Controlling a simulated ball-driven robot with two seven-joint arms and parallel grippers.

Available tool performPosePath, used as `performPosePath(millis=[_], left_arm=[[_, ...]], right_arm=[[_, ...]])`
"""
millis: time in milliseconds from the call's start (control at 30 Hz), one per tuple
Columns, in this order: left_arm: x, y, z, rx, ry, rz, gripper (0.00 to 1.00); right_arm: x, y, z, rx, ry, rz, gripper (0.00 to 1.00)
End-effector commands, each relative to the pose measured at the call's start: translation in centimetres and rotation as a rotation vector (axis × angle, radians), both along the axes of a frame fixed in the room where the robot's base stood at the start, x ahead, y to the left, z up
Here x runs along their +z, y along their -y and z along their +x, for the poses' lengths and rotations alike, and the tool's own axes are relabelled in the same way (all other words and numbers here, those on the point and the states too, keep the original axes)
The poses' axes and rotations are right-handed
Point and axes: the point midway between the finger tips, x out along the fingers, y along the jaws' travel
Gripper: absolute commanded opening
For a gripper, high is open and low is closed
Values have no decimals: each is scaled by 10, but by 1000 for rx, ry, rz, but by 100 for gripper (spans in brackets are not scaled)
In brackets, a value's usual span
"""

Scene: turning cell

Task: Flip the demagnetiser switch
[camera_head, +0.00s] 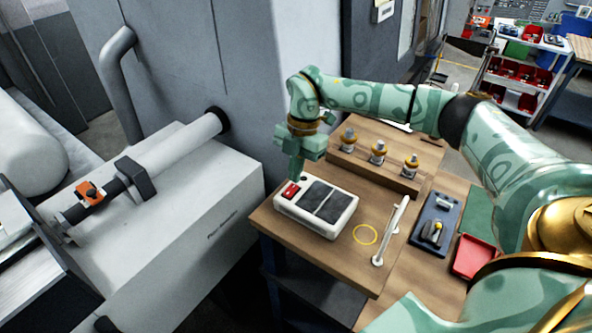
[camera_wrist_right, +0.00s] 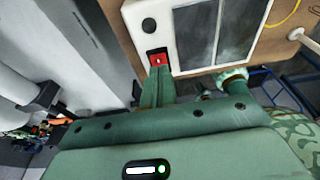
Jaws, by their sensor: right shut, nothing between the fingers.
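The demagnetiser (camera_head: 318,207) is a white box with dark plates on top, near the left corner of the wooden bench. Its red switch (camera_head: 290,190) is at the box's left end. My right gripper (camera_head: 290,177) is shut and empty, pointing down just above the switch. In the right wrist view the demagnetiser (camera_wrist_right: 168,18) fills the top, and the red switch (camera_wrist_right: 157,57) lies right at the tips of my shut fingers (camera_wrist_right: 157,72). I cannot tell if the fingertips touch it, or which way the switch is set. My left gripper is not in view.
A wooden block with several tool holders (camera_head: 377,152) stands behind the demagnetiser. A yellow ring mark (camera_head: 365,234), a pale wrench-like tool (camera_head: 391,231), a dark blue tray (camera_head: 435,222) and a red tray (camera_head: 474,257) lie to the right. A grey machine (camera_head: 190,215) stands left.

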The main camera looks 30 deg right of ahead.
Motion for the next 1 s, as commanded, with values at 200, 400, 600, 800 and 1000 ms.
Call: performPosePath(millis=[200,400,600,800,1000], left_arm=[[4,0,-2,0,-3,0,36],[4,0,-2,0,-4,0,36],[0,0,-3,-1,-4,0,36],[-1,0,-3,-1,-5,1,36],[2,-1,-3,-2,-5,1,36]], right_arm=[[-14,1,1,1,0,0,0],[-15,2,1,2,0,0,0],[-20,3,1,-2,-14,29,0],[-22,4,1,3,-26,57,0],[-21,2,0,3,-28,57,0]])
